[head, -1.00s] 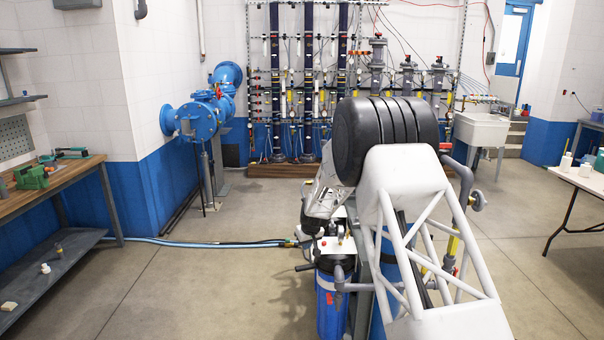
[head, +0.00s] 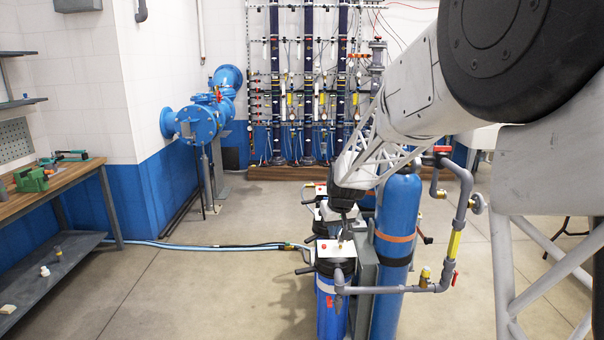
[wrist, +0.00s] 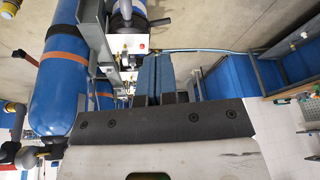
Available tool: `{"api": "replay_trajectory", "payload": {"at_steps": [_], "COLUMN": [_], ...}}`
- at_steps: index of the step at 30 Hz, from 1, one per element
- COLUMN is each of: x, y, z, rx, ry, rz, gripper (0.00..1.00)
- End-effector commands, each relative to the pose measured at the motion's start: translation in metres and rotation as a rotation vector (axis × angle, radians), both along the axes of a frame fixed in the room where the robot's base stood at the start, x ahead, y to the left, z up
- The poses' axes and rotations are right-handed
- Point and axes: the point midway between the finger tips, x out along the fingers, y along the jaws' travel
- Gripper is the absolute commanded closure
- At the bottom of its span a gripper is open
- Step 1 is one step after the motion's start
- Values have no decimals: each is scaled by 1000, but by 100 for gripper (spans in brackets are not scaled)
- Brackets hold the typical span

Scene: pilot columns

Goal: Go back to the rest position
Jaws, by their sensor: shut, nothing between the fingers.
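My gripper (wrist: 157,80) shows in the wrist view as two blue-grey fingers side by side, shut with nothing between them. In the head view my white arm reaches from the right towards the middle, and its dark end (head: 345,195) hangs above the filter skid. The fingertips are too small to make out clearly there. The blue filter housing (head: 331,300) with a white top plate stands below and in front of the arm's end. It also shows in the wrist view, with its white plate (wrist: 128,44) beyond the fingers.
A blue tank (head: 396,250) with an orange band stands close right of the arm's end, and it is large at left in the wrist view (wrist: 62,70). Grey piping (head: 463,220) rises beside it. A workbench (head: 75,185) stands at left. The floor between is mostly clear.

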Motion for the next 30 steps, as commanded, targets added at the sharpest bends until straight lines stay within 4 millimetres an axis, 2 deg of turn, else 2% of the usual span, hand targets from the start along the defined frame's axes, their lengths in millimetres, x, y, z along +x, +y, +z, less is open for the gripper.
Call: {"api": "replay_trajectory", "payload": {"at_steps": [3,13,21,30], "x": [-31,-116,-188,-269], "y": [-9,-30,-46,-62], "z": [20,58,79,91], "rx": [0,-6,-13,-21], "ry": [4,18,32,45], "rz": [-18,-70,-115,-165], "gripper": [100,100,100,100]}}
